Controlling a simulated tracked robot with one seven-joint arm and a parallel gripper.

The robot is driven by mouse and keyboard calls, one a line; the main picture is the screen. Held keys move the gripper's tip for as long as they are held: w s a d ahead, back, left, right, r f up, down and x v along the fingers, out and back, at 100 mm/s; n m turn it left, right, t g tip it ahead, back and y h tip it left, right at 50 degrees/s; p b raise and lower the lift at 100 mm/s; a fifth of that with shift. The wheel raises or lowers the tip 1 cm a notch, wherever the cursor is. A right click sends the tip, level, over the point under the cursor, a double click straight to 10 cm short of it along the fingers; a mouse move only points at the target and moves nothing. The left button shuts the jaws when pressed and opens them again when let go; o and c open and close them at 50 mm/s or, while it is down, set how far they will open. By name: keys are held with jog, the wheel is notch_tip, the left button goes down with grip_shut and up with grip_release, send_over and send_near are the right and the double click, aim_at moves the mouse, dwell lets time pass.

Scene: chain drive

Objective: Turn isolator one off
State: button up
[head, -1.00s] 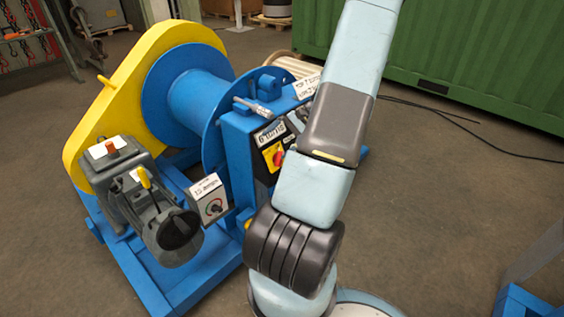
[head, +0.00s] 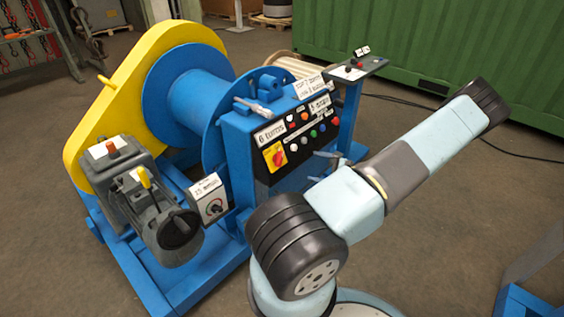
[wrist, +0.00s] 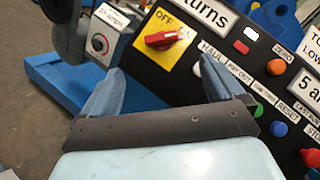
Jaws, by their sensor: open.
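A red rotary isolator handle (wrist: 166,39) sits on a yellow plate (wrist: 150,52) marked OFF at its upper left, on the black panel. The handle lies nearly level, tilted slightly up to the right. In the head view the same switch (head: 278,157) is at the panel's lower left. My gripper (wrist: 162,67) is open and empty, its two blue-grey fingers apart below the yellow plate in the wrist picture. The handle appears above and between the fingertips; I cannot judge the depth gap. No number for the isolator is readable.
Coloured buttons (wrist: 276,67) and labels fill the panel to the right. A small dial box (wrist: 99,43) is on the left. In the head view, the blue winch drum (head: 195,95), yellow guard (head: 88,120) and grey motor (head: 150,205) stand left. Floor at right is mostly clear.

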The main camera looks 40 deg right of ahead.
aim_at(282, 159)
jog(key=x, duration=1.3)
jog(key=shift+w+a, duration=0.1)
jog(key=shift+w, duration=0.25)
